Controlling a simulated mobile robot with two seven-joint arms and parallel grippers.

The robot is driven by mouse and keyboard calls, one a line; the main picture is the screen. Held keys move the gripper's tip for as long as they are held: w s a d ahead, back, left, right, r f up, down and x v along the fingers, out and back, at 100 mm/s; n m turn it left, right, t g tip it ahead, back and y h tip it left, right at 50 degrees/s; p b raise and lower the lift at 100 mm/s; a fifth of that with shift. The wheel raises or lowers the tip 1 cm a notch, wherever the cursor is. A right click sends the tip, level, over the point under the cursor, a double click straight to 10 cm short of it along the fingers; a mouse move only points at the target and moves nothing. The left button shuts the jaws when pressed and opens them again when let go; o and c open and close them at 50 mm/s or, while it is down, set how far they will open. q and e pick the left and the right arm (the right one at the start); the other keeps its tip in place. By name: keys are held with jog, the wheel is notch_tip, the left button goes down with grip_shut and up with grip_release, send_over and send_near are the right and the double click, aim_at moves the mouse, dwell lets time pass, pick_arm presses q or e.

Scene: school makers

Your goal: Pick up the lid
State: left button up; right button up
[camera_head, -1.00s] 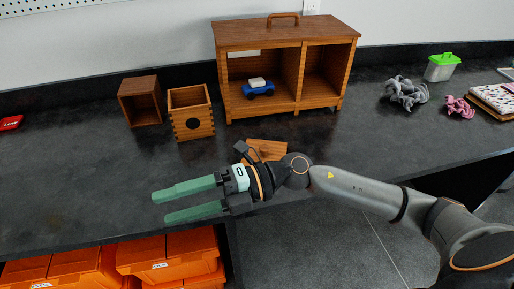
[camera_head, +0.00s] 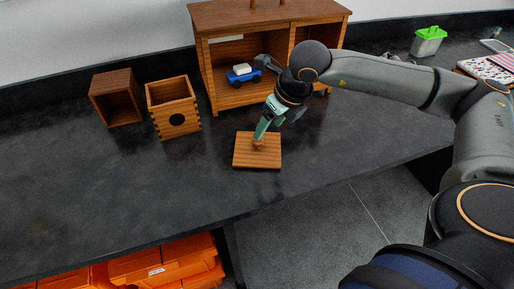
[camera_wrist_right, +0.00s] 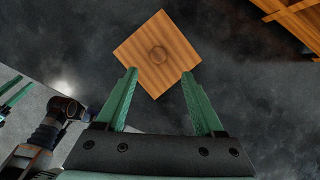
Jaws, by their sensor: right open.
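The lid (camera_head: 257,158) is a square wooden plate with a small round knob on top. It lies flat on the dark counter, near the front edge. It also shows in the right wrist view (camera_wrist_right: 158,50), with the knob near its middle. My right gripper (camera_head: 261,136) points down over the lid, its green fingers close to the knob. In the right wrist view the fingers (camera_wrist_right: 160,78) are apart with nothing between them, near the lid's near edge. The fingers partly hide the knob in the head view.
An open wooden box with a round dark hole (camera_head: 174,108) and a darker wooden box (camera_head: 117,98) stand to the left. A wooden cabinet (camera_head: 221,55) behind holds a blue toy car (camera_head: 243,76). Orange bins (camera_head: 165,262) sit below. The counter left of the lid is clear.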

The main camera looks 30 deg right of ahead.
aim_at(259, 141)
jog(key=x, duration=0.7)
jog(key=shift+w+a+f, duration=0.2)
jog(key=shift+w+f, duration=0.05)
jog(key=shift+w, duration=0.15)
grip_shut()
jog(key=shift+r, duration=0.1)
